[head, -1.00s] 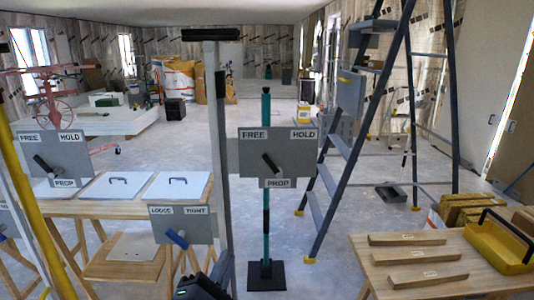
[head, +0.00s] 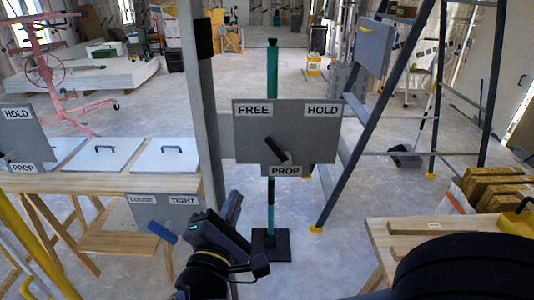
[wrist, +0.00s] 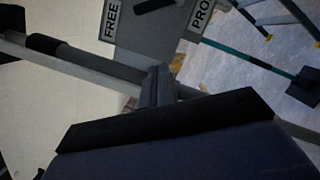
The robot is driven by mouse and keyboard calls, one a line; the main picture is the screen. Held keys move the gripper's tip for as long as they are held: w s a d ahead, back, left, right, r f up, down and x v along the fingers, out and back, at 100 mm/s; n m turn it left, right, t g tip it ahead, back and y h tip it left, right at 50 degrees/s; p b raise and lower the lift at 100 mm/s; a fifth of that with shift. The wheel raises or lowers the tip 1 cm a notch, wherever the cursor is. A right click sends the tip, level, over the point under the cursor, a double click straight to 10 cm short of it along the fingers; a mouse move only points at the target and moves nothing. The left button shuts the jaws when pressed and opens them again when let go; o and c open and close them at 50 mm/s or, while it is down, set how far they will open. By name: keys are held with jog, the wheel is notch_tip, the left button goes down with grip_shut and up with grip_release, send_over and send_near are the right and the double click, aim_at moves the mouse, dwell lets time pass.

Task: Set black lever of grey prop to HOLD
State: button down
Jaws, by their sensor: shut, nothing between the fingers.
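The grey prop (head: 203,105) is an upright grey post left of centre in the head view. Its grey plate (head: 310,142) reads FREE at upper left, HOLD at upper right and PROP below. The black lever (head: 277,150) slants down to the right near the plate's middle, above the PROP label and lined up with neither upper label. In the wrist view the plate (wrist: 140,40) is partly cut off, with the lever (wrist: 153,5) at the top edge. My gripper (head: 234,203) is shut and empty, below and left of the plate, apart from the lever. Its fingers show in the wrist view (wrist: 158,85).
A LOOSE/TIGHT plate (head: 148,210) with a blue lever (head: 161,232) sits beside my arm. A teal prop (head: 271,205) stands behind the grey plate. A stepladder (head: 370,110) is to the right. Tables stand left and right; another FREE/HOLD-type plate (head: 22,135) is far left.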

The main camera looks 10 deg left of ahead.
jog(key=shift+w, duration=0.1)
jog(key=p, duration=0.3)
send_near(254, 150)
jog(key=w, duration=0.4)
jog(key=shift+r, duration=0.3)
jog(key=d+r, duration=0.1)
jog(key=w+d+r+p, duration=0.1)
jog(key=d, duration=0.1)
